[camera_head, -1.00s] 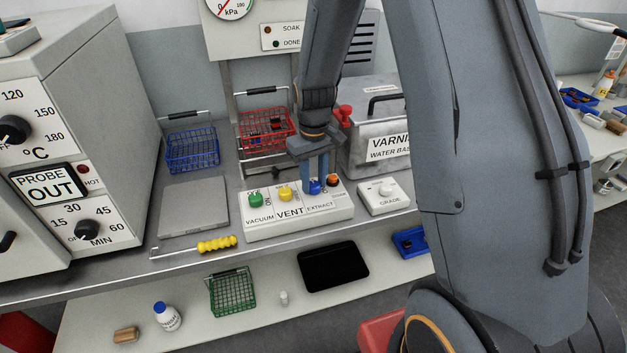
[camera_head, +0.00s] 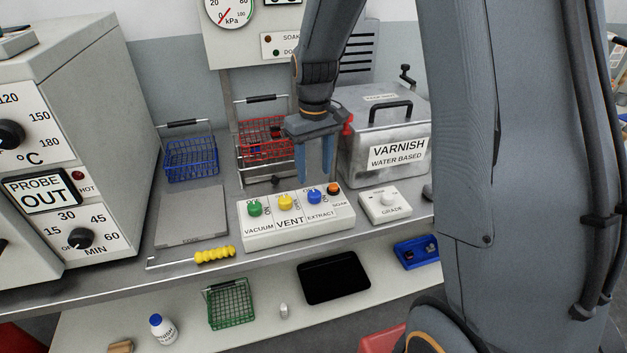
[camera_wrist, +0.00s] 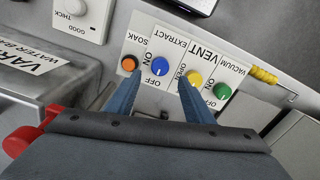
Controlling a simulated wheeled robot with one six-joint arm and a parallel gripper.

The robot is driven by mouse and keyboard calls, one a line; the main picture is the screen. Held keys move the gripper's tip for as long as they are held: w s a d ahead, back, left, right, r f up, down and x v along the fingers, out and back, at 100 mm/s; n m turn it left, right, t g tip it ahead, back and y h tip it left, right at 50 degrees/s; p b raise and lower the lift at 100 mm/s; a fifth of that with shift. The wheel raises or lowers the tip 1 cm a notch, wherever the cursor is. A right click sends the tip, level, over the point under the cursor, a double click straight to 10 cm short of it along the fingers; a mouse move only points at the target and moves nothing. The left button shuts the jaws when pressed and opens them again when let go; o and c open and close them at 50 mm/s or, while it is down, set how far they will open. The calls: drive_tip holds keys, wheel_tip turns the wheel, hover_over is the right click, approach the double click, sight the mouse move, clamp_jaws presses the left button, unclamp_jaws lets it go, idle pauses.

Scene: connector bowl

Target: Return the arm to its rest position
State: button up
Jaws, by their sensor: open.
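My gripper (camera_head: 314,172) is open and empty, pointing down just above and behind the white control box (camera_head: 262,238). Its two blue fingers also show in the wrist view (camera_wrist: 157,100), apart, with nothing between them. The box carries a green knob (camera_head: 255,209), a yellow knob (camera_head: 285,202), a blue knob (camera_head: 314,196) and an orange button (camera_head: 334,188). In the wrist view the blue knob (camera_wrist: 160,67) and yellow knob (camera_wrist: 194,77) lie beyond the fingertips, apart from them.
The varnish tank (camera_head: 365,165) with its handle stands close right of my gripper. A red wire basket (camera_head: 262,160) is behind it to the left, a blue basket (camera_head: 190,158) farther left. The grade box (camera_head: 385,206) is at right. The oven (camera_head: 95,110) stands at far left.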

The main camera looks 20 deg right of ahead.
drive_tip(key=shift+r, duration=0.4)
drive_tip(key=shift+s, duration=0.25)
drive_tip(key=s+m+t, duration=0.1)
drive_tip(key=s+m, duration=0.1)
drive_tip(key=s, duration=1.5)
drive_tip(key=shift+m, duration=0.4)
drive_tip(key=shift+a, duration=0.1)
